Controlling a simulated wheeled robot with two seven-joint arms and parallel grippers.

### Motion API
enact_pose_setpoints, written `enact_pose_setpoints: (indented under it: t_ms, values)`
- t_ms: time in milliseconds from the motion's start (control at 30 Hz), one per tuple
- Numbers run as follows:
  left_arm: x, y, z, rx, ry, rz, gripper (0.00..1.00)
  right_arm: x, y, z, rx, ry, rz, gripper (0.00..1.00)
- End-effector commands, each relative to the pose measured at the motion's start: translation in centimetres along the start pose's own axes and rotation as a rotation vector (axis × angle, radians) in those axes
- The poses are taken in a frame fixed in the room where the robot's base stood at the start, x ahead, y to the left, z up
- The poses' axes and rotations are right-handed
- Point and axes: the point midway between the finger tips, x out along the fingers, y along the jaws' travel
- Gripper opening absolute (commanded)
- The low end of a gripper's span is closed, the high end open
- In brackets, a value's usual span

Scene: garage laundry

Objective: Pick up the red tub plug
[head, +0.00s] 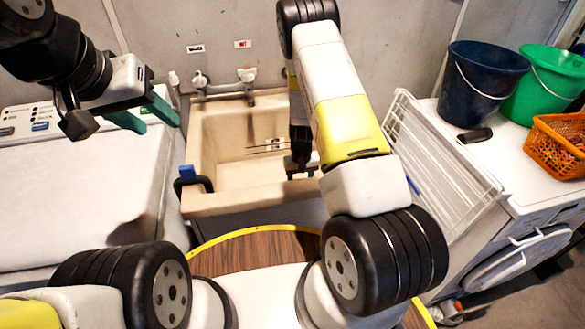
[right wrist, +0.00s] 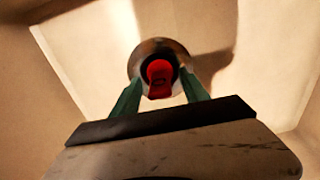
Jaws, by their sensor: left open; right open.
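The red tub plug (right wrist: 159,76) shows in the right wrist view, in front of a round metal drain ring (right wrist: 150,49) in the tub floor. My right gripper (right wrist: 160,92) is open, with a green finger on each side of the plug. I cannot tell whether the fingers touch it. In the head view my right arm reaches down into the beige tub (head: 225,128), and the plug is hidden there. My left gripper (head: 152,118) is open and empty above the white machine at the left.
Two taps (head: 246,76) stand at the tub's back wall. A blue-topped handle (head: 188,175) is at its front left rim. A white wire rack (head: 450,165) stands right of the tub. Buckets (head: 482,85) and an orange basket (head: 558,145) are at the right.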

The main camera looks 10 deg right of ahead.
Motion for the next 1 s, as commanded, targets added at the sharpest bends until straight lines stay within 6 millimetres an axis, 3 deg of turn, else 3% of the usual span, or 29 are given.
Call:
enact_pose_setpoints:
  t_ms: [100,333,600,867,1000]
  values:
    - [0.0,0.0,0.0,0.0,0.0,0.0,0.45,0.9,0.0,0.0,0.001,-0.001,0.0,0.53]
    - [0.0,0.0,0.0,0.0,0.0,0.0,0.45,0.9,0.0,0.0,0.001,0.001,0.0,0.53]
    - [0.0,0.0,0.0,0.0,0.0,0.0,0.45,0.9,0.0,0.0,0.001,0.0,0.0,0.0]
    - [0.0,0.0,0.0,0.0,0.0,0.0,0.45,0.9,0.0,0.0,0.001,0.001,0.0,0.0]
    - [0.0,0.0,0.0,0.0,0.0,0.0,0.45,-0.1,0.0,-0.1,0.0,0.004,0.0,0.0]
